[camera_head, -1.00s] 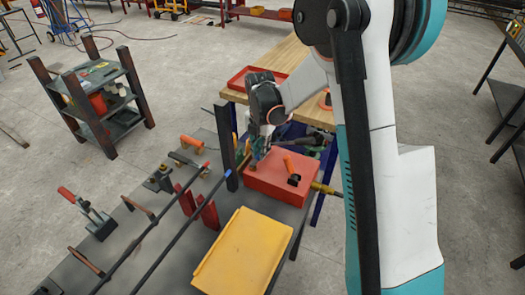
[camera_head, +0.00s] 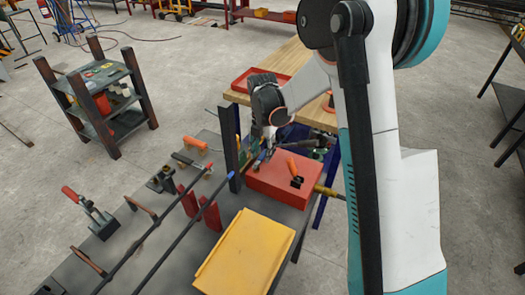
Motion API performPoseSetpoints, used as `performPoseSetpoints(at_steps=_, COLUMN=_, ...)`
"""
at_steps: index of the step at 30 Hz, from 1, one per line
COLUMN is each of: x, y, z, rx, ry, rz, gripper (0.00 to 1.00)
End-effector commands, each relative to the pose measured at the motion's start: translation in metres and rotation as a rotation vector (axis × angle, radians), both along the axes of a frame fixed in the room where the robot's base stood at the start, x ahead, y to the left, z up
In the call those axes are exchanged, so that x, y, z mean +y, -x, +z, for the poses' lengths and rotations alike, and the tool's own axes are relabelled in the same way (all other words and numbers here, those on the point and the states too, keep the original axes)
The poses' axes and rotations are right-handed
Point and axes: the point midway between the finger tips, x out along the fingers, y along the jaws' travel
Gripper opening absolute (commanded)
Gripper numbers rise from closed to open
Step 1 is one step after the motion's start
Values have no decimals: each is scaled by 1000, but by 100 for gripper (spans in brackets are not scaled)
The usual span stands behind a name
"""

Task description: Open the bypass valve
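A red box (camera_head: 283,183) sits at the far right end of the dark bench. An orange handle with a black base (camera_head: 292,167) is on its top, and a brass-coloured fitting (camera_head: 328,192) sticks out of its right side. I cannot tell for certain which part is the bypass valve. My gripper (camera_head: 263,152) points down at the back left edge of the box, beside a dark upright post. Its fingers are small and partly blurred into the parts behind them, so their opening and any contact are unclear.
A yellow tray (camera_head: 246,252) lies in front of the red box. Two long dark bars (camera_head: 186,232), red supports (camera_head: 210,213) and clamps (camera_head: 92,213) occupy the bench to the left. A wooden table (camera_head: 290,62) with a red tray stands behind. A dark shelf cart (camera_head: 105,100) stands at left.

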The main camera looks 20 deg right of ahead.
Motion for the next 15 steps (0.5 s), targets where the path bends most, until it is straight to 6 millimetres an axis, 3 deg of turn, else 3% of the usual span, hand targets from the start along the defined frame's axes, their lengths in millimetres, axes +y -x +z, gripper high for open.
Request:
performPoseSetpoints(at_steps=8, x=0, y=0, z=7, rx=0, ry=0, rz=-1, gripper=35)
performPoseSetpoints(at_steps=15, x=0, y=1, z=49, rx=0, ry=0, rz=-1, gripper=35)
